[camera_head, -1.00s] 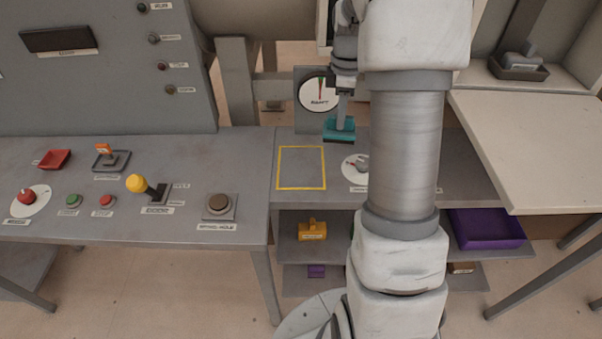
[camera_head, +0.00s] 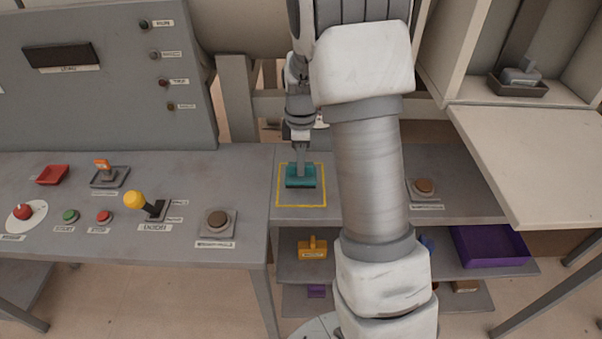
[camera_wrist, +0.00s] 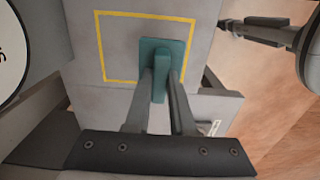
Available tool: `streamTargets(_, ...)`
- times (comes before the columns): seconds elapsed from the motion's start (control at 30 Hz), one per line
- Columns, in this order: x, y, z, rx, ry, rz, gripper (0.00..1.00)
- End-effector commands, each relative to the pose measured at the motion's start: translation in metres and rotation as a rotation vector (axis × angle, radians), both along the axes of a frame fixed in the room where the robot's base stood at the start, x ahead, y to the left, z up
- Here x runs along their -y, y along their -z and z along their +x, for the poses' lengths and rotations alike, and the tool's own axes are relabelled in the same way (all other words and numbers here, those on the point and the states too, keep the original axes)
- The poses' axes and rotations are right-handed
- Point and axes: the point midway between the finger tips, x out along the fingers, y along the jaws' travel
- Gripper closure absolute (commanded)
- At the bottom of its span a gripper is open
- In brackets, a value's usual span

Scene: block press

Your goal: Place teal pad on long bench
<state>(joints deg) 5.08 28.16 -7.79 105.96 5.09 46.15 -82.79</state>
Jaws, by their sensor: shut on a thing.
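The teal pad (camera_head: 301,181) is a flat block with an upright handle. My gripper (camera_head: 300,163) is shut on that handle and holds the pad roughly level over the bench (camera_head: 345,207). In the head view the pad appears within the yellow outline (camera_head: 302,206), towards its far side. The wrist view shows the pad (camera_wrist: 177,47) between my fingers (camera_wrist: 160,85), overlapping the right part of the yellow outline (camera_wrist: 99,48). I cannot tell whether the pad touches the bench top.
A control bench (camera_head: 140,240) with buttons, a yellow-knobbed lever (camera_head: 134,200) and a red tray (camera_head: 53,174) adjoins on the left. A brown button (camera_head: 424,187) sits right of my arm. Shelves below hold an orange block (camera_head: 312,247) and purple bin (camera_head: 488,246).

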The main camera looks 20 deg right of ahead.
Motion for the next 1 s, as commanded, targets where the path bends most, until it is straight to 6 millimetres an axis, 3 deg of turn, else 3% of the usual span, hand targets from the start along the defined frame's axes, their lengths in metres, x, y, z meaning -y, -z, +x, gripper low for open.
streamTargets(0.3,0.0,0.039,-0.001,-0.003,0.001,0.0,1.0)
streamTargets(0.67,0.0,0.044,0.0,-0.001,0.001,0.0,1.0)
streamTargets(0.7,0.0,0.042,0.0,-0.001,0.001,0.0,0.73)
streamTargets(0.83,0.0,0.042,0.0,-0.001,0.0,0.0,0.49)
streamTargets(1.0,0.0,0.042,0.0,-0.001,0.0,0.0,0.48)
